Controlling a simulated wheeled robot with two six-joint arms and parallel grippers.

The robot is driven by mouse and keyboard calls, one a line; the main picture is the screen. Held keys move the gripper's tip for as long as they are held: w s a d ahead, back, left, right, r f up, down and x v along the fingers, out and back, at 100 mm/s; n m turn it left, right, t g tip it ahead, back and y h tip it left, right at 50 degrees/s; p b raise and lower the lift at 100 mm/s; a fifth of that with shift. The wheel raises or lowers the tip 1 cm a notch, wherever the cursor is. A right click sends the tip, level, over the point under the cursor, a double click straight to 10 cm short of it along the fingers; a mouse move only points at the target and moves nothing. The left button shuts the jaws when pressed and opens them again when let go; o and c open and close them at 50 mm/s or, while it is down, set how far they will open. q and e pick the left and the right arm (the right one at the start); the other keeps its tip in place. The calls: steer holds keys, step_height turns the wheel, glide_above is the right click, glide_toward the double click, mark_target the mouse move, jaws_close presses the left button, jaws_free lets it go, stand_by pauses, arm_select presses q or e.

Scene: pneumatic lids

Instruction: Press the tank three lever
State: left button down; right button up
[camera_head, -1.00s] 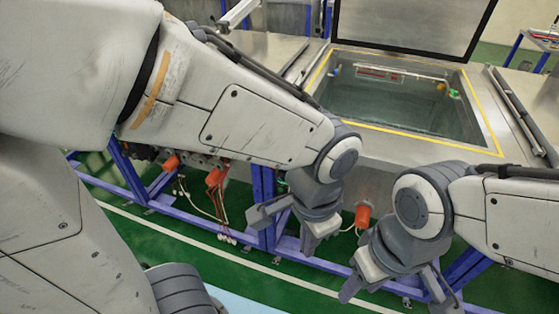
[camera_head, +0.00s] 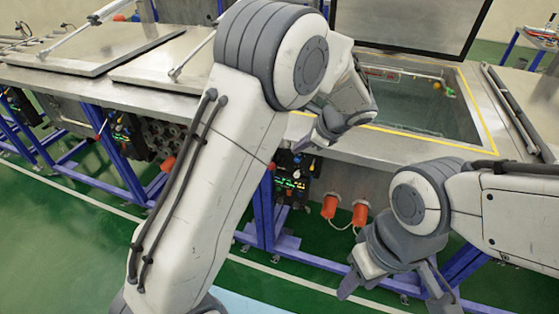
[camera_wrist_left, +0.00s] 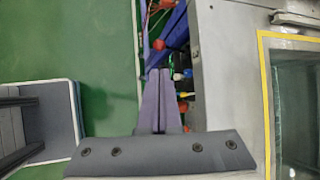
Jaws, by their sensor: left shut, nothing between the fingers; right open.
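The tank with its lid raised (camera_head: 400,100) shows water and a yellow rim at the right of the head view. Below its front edge is a control panel (camera_head: 292,186) with small lit displays; I cannot make out a lever on it. My left gripper (camera_head: 304,144) is shut and empty, at the tank's front edge above the panel. In the left wrist view its fingers (camera_wrist_left: 158,74) point at the strip beside the metal counter, near small red, yellow and blue fittings (camera_wrist_left: 183,78). My right gripper (camera_head: 398,288) is open and empty, low in front of the tank.
Two flat closed lids (camera_head: 95,45) lie on the metal counter at the left. Orange cylinders (camera_head: 330,206) stick out beneath the open tank. Blue frame legs (camera_head: 265,210) stand under the counter. The green floor (camera_head: 60,230) in front is clear.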

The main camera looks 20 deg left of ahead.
mark_target(274, 165)
arm_select(q)
steer(key=p+x, duration=0.2)
steer(key=x, duration=1.2)
